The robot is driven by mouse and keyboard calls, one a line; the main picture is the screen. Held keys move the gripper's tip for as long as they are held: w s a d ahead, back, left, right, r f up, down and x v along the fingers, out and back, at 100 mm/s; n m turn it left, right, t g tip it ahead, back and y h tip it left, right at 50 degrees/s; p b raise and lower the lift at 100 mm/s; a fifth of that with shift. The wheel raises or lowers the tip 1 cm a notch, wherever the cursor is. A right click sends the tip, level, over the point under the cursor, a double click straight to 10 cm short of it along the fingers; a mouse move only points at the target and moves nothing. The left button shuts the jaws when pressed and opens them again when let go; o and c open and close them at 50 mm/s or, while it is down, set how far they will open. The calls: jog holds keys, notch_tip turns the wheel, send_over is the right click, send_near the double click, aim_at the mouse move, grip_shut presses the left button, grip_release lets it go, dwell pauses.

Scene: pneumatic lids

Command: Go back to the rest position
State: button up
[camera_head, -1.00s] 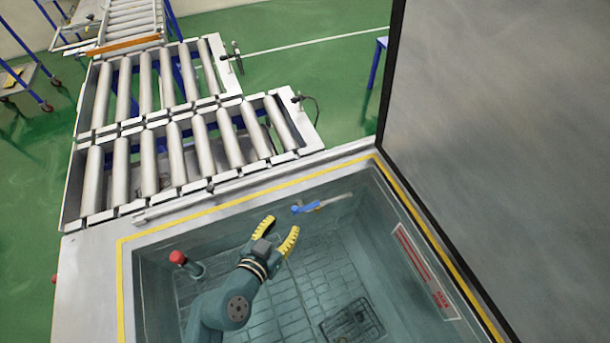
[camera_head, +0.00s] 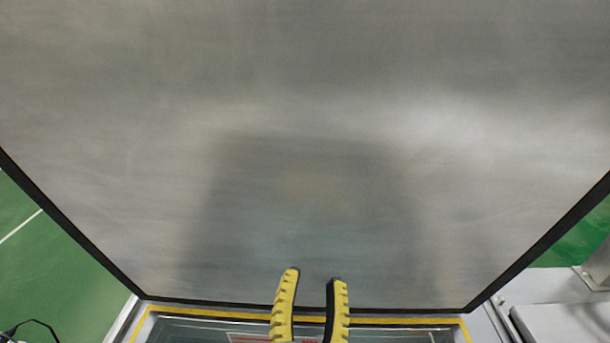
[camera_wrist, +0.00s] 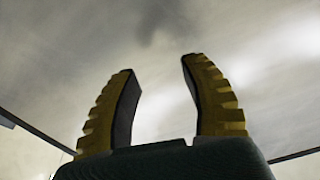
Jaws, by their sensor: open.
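My gripper (camera_head: 313,280) shows its two yellow ridged fingers at the bottom middle of the head view, pointing up. The fingers are apart with nothing between them. In the wrist view my gripper (camera_wrist: 157,75) is also open and empty, its fingers in front of a blurred grey surface. The large grey metal lid (camera_head: 310,130) stands raised and fills most of the head view behind the fingers. I cannot tell how far the fingertips are from it.
The yellow-edged tank rim (camera_head: 225,315) runs below the lid, with only a strip of the tank inside visible. Green floor (camera_head: 50,260) shows at the left. Grey metal parts (camera_head: 555,305) stand at the lower right. A black cable (camera_head: 32,325) lies at the lower left.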

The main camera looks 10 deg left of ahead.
jog(key=s+d+r+m+t+h, duration=0.2)
jog(key=s+d+r+h, duration=0.2)
jog(key=d+r, duration=0.8)
jog(key=a+r+n+y+p, duration=0.3)
jog(key=r+n+p, duration=0.2)
jog(key=r+p, duration=2.1)
jog(key=shift+s+r+y, duration=0.3)
jog(key=shift+s+r, duration=0.15)
jog(key=shift+r, duration=0.2)
jog(key=shift+a, duration=0.1)
